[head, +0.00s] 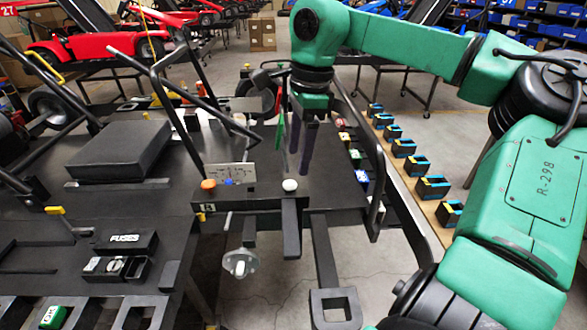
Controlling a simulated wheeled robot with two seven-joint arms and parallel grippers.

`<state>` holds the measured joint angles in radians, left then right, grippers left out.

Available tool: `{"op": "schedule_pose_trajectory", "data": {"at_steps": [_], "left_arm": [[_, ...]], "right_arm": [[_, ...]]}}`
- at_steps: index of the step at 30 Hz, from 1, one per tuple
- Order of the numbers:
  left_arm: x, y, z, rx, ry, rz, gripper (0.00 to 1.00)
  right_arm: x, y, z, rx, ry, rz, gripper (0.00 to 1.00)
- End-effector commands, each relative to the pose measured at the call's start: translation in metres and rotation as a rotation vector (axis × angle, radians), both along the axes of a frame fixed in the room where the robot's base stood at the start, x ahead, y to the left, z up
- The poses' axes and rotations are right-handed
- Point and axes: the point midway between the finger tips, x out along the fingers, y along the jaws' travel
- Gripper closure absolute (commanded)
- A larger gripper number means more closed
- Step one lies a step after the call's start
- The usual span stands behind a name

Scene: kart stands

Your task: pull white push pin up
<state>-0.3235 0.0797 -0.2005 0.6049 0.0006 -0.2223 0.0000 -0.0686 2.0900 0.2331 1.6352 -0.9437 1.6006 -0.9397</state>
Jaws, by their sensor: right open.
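The white push pin (290,185) is a small round white knob on top of a black post at the front edge of the black kart stand (250,203). My right gripper (299,168) comes down from above, behind and slightly right of the white knob. Its two dark purple fingers are apart, and I see nothing between them. The fingers appear clear of the knob, though their exact distance in depth is hard to judge. My left gripper is not in this view.
Black bars rise at the left. A thin green upright piece (280,130) stands beside the right gripper.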

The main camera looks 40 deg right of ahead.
Motion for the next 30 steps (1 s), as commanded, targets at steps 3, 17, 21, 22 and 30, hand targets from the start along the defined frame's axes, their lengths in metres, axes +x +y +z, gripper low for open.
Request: {"op": "schedule_pose_trajectory", "data": {"at_steps": [3, 17, 21, 22, 30], "left_arm": [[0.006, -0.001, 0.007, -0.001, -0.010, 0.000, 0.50], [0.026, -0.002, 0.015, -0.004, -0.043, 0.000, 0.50], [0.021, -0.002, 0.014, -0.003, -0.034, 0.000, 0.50], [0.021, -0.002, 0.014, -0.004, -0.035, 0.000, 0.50], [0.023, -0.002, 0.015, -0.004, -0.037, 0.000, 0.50]], "right_arm": [[0.001, 0.004, -0.027, 0.004, 0.004, 0.002, 0.26], [0.004, 0.008, -0.071, 0.002, -0.001, 0.000, 0.26], [0.005, 0.008, -0.071, 0.001, 0.000, 0.000, 0.53], [0.005, 0.008, -0.071, 0.001, 0.000, 0.000, 0.64], [0.005, 0.008, -0.070, 0.000, -0.001, 0.000, 1.00]]}}
